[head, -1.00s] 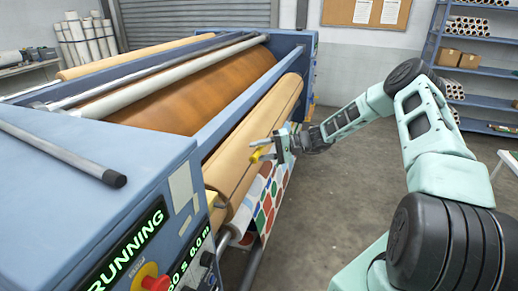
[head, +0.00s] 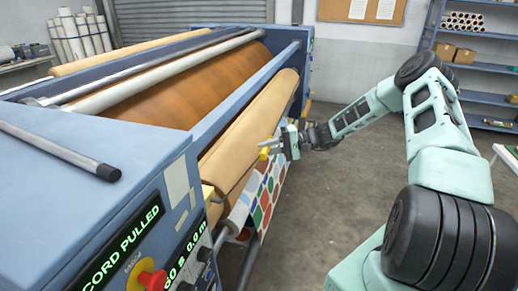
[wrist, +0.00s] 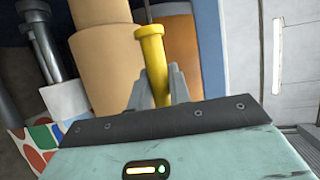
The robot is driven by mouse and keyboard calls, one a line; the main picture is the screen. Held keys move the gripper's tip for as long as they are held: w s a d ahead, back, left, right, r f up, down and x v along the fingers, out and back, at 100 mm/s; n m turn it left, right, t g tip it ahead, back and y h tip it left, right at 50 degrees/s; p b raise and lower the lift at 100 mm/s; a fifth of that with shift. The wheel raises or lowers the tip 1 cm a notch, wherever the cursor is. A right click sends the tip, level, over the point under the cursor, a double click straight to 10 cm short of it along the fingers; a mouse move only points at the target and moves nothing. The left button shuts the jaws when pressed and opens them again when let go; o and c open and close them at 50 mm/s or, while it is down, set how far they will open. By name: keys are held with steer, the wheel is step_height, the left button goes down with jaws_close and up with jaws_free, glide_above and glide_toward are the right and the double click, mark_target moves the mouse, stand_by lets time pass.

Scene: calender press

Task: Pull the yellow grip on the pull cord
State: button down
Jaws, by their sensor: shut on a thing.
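The yellow grip (wrist: 153,62) on the pull cord stands between my gripper's fingers in the wrist view, with a bit of dark cord above it. My gripper (wrist: 158,88) is shut on the yellow grip. In the head view the yellow grip (head: 264,153) shows small at my gripper (head: 281,148), in front of the tan roll (head: 250,135) of the press. The press display (head: 121,245) reads "CORD PULLED". Most of the cord is hidden or too thin to tell in the head view.
The blue press (head: 70,170) fills the left, with a red stop knob (head: 152,281) on its near panel. Patterned fabric (head: 262,199) hangs below the tan roll. Blue shelves (head: 480,65) stand at the back right. The floor (head: 330,220) between is clear.

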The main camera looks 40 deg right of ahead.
steer(key=shift+s+d, duration=0.1)
steer(key=c, duration=1.3)
jaws_free()
steer(key=shift+s+d, duration=0.1)
steer(key=b+v, duration=0.6)
steer(key=v, duration=1.1)
steer(key=shift+d+r, duration=0.1)
steer(key=shift+d, duration=0.05)
